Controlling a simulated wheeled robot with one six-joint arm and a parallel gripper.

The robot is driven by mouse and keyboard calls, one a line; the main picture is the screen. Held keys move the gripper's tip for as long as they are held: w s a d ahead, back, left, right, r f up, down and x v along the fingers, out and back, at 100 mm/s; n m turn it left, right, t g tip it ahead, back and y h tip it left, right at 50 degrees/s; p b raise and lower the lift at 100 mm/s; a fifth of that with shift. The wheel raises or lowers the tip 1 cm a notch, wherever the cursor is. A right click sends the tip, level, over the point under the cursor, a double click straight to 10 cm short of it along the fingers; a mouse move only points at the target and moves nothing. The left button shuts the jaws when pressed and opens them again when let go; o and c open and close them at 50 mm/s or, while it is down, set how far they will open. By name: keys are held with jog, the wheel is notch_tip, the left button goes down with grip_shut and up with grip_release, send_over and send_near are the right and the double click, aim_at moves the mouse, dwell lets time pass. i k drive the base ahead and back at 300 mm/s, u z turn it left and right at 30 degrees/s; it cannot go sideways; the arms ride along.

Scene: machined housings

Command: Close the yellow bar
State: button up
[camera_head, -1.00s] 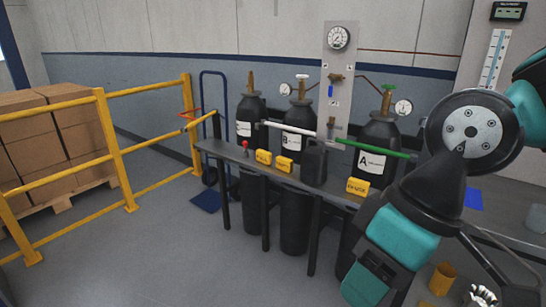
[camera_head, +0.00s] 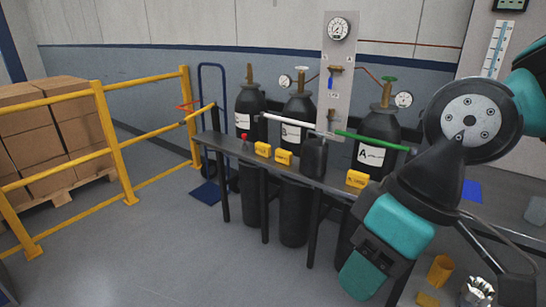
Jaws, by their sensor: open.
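The yellow bar (camera_head: 199,115) is a short rod at the left end of the dark cylinder rack (camera_head: 290,172). It points outward to the left, away from the leftmost cylinder (camera_head: 250,108), and does not lie across it. Its far end overlaps the yellow guard rail in the picture; I cannot tell whether they touch. The white bar (camera_head: 285,121) and the green bar (camera_head: 371,141) run along the front of the other cylinders. My arm fills the right side, well apart from the yellow bar. My gripper's fingers do not show.
A yellow guard rail (camera_head: 117,148) stands at the left, with boxes (camera_head: 50,135) behind it. A blue hand truck (camera_head: 212,72) stands behind the yellow bar. Yellow tags (camera_head: 283,157) and a black jug (camera_head: 314,158) are on the rack. The floor in front is clear.

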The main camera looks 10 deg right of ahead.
aim_at(214, 104)
jog(key=u, duration=0.65)
jog(key=i, duration=0.6)
jog(key=u, duration=0.85)
jog(key=i, duration=1.35)
jog(key=z, duration=1)
jog(key=i, duration=0.45)
jog(key=z, duration=0.5)
